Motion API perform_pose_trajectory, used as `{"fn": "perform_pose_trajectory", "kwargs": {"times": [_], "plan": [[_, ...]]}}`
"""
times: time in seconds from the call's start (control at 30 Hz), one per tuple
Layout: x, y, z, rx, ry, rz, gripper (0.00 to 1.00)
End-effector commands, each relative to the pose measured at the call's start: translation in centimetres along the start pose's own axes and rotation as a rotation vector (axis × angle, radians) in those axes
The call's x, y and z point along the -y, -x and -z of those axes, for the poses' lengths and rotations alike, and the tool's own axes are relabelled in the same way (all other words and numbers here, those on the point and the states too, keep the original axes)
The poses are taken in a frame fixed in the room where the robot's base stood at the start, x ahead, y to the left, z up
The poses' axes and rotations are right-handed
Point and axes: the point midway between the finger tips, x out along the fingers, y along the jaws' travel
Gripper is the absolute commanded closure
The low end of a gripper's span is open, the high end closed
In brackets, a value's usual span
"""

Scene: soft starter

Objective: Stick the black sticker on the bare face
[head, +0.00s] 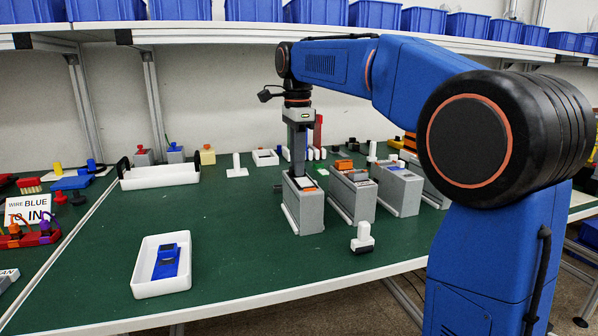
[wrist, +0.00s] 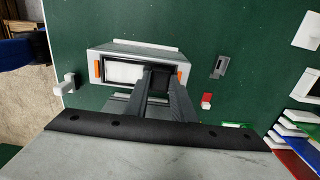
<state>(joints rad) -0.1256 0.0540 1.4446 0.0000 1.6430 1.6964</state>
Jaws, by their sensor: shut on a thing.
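My gripper (head: 299,168) points down over the top of the leftmost grey box (head: 304,212). In the wrist view my gripper (wrist: 160,74) is shut on a small dark piece, taken as the black sticker (wrist: 160,82), at the right part of that box's top. The box (wrist: 143,57) has a white, dark-edged bare face (wrist: 122,72) with an orange tab at each end. The fingers hide part of the face. I cannot tell whether the sticker touches it.
More grey boxes (head: 351,196) stand close on the right. A white tray with a blue device (head: 166,262) lies at front left. A white stamp-like piece (head: 362,238) stands near the front edge. An empty white tray (head: 160,177) is at back left. The mat between is clear.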

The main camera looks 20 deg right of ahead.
Motion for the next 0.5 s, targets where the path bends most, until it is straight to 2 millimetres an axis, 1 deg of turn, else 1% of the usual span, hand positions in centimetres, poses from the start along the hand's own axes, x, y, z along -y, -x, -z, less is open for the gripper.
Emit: {"fn": "perform_pose_trajectory", "kwargs": {"times": [0.2,0.23,0.27,0.3,0.33,0.5], "plan": [[0.0,0.0,0.0,0.0,0.0,0.0,0.99],[0.0,0.0,0.0,0.0,0.0,0.0,0.75],[0.0,-0.01,0.0,0.0,0.0,0.0,0.68],[0.01,0.0,0.0,0.0,0.0,0.0,0.58],[0.02,0.0,0.0,0.0,0.0,0.001,0.56],[0.11,0.02,0.0,0.0,0.0,0.003,0.56]]}}
